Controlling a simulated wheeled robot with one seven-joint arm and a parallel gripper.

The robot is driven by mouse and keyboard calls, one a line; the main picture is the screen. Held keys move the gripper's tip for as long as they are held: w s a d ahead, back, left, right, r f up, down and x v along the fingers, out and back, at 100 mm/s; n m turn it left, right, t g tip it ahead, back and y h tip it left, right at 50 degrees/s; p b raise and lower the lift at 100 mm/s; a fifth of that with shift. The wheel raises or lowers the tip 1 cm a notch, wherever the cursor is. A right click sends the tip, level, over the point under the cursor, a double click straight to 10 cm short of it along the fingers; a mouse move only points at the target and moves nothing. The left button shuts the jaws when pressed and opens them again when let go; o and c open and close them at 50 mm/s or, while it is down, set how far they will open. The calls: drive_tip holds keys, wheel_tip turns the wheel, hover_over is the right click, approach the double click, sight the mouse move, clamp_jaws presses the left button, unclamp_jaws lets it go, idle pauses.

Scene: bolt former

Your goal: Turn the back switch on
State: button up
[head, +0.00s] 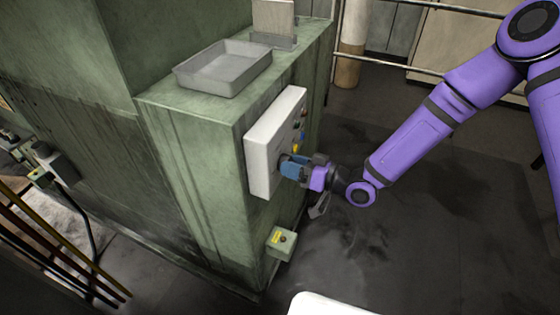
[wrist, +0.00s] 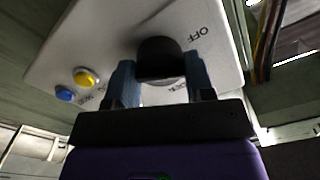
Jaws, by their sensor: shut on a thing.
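A white control panel (head: 262,150) is fixed to the side of the green machine, and it also fills the upper part of the wrist view (wrist: 110,35). A black rotary switch (wrist: 160,58) sits on the panel with the word OFF printed to its right. My gripper (head: 285,165) is at the near lower part of the panel. In the wrist view my gripper (wrist: 160,75) has its two blue fingers on either side of the black switch, shut on it. The switch's pointer mark and any ON label are not readable.
Yellow (wrist: 86,77) and blue (wrist: 65,94) buttons sit on the panel left of the switch. A grey tray (head: 223,70) lies on the machine top. A small box (head: 281,243) with a yellow label is below the panel. The floor to the right is clear.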

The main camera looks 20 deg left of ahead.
drive_tip(key=m, duration=0.6)
drive_tip(key=o, duration=1.2)
drive_tip(key=shift+c, duration=0.2)
drive_tip(key=d, duration=0.8)
drive_tip(key=shift+s, duration=0.3)
